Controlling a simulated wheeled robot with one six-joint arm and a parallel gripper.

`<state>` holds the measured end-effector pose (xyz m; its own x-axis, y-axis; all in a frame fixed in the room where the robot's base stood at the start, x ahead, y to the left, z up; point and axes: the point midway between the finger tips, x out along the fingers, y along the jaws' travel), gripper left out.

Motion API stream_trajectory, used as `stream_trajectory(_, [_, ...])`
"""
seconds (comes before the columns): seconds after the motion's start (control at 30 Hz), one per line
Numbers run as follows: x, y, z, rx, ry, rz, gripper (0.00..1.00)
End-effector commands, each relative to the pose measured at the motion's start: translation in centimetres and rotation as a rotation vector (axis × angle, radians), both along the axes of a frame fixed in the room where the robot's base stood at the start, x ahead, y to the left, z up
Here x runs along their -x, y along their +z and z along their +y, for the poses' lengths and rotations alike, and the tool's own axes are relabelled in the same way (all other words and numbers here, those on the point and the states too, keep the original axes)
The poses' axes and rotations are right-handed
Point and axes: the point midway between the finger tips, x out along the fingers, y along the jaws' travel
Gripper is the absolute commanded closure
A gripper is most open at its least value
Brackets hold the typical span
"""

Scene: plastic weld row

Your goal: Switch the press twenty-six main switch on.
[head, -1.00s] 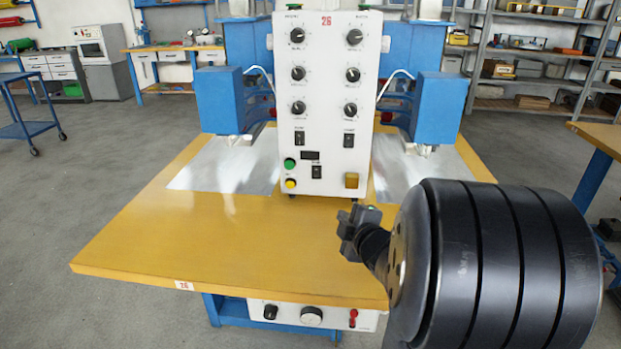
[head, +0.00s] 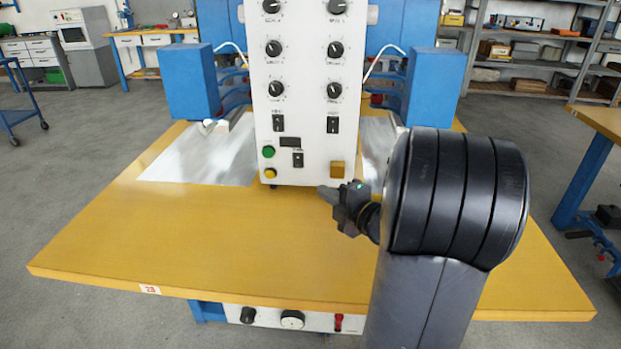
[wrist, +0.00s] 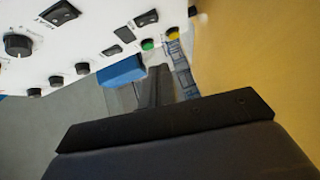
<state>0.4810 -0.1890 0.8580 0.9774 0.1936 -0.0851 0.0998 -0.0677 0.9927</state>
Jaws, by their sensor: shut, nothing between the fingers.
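The press has a white control panel (head: 304,110) with several black knobs, rocker switches, a green button (head: 268,152) and a yellow button (head: 270,173). Below the table front, a second panel (head: 270,318) carries a black knob (head: 248,315), a round dial (head: 292,320) and a red switch (head: 338,322). I cannot tell which is the main switch, nor its position. My gripper (head: 323,191) is shut and empty, above the table near the panel's lower right corner. Its fingers (wrist: 158,88) also show in the wrist view.
The yellow table (head: 200,245) bears a 26 label (head: 150,289) on its front edge. Blue press heads (head: 433,88) stand either side of the panel. The table's front left is clear. Another table (head: 600,125) stands at the right.

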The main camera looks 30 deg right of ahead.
Motion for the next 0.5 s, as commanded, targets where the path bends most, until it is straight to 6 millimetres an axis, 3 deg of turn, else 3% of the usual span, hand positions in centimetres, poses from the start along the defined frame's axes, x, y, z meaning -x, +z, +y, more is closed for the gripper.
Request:
stream_trajectory(0.17, [-2.2, -0.3, 0.6, 0.000, 0.004, 0.001, 1.00])
stream_trajectory(0.5, [-9.4, -1.0, 2.0, 0.000, 0.004, 0.002, 1.00])
